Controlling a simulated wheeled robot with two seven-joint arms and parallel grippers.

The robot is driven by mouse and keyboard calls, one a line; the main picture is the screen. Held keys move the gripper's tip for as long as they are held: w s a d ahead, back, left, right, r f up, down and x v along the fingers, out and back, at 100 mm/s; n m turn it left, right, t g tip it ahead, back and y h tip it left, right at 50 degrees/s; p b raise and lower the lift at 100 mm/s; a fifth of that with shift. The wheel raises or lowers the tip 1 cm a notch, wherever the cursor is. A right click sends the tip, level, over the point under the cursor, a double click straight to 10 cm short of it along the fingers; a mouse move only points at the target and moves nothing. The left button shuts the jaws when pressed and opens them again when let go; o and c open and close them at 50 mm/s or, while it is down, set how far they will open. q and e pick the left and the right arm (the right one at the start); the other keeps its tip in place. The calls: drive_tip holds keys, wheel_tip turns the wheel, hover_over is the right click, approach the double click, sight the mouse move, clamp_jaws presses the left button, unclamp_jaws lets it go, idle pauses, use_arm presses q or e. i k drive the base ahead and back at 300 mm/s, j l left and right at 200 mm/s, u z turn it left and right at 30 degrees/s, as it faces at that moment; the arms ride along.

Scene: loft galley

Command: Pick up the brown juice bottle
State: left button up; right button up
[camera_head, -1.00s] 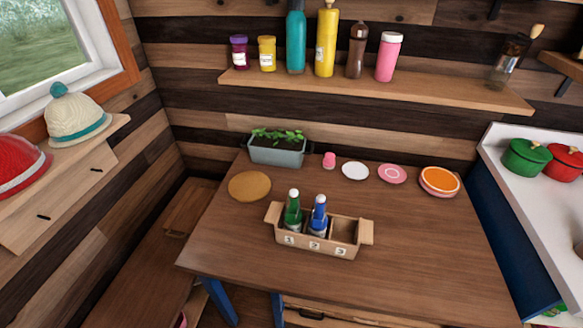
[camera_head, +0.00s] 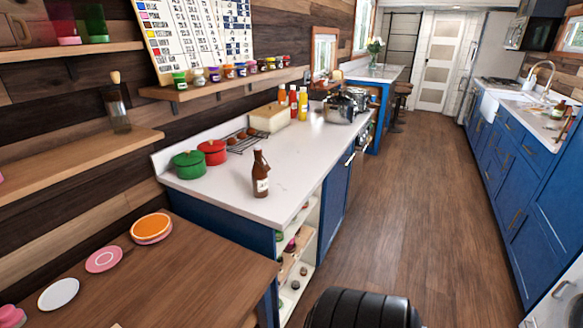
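A brown bottle (camera_head: 261,174) with a pale label and a dark cap stands upright on the white counter (camera_head: 225,203), near its front edge and to the right of the red pot. Nothing touches it. Neither of my grippers shows in the head view. A black rounded part at the bottom edge of the view looks like part of my own body.
Green (camera_head: 189,165) and red (camera_head: 212,152) lidded pots stand left of the bottle. A cooling rack (camera_head: 243,139), a cream box (camera_head: 270,117) and sauce bottles (camera_head: 303,104) stand behind. The wooden table (camera_head: 185,290) fills the lower left. The wooden floor (camera_head: 400,220) is open.

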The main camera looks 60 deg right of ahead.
sight(260, 183)
drive_tip(key=z, duration=1.8)
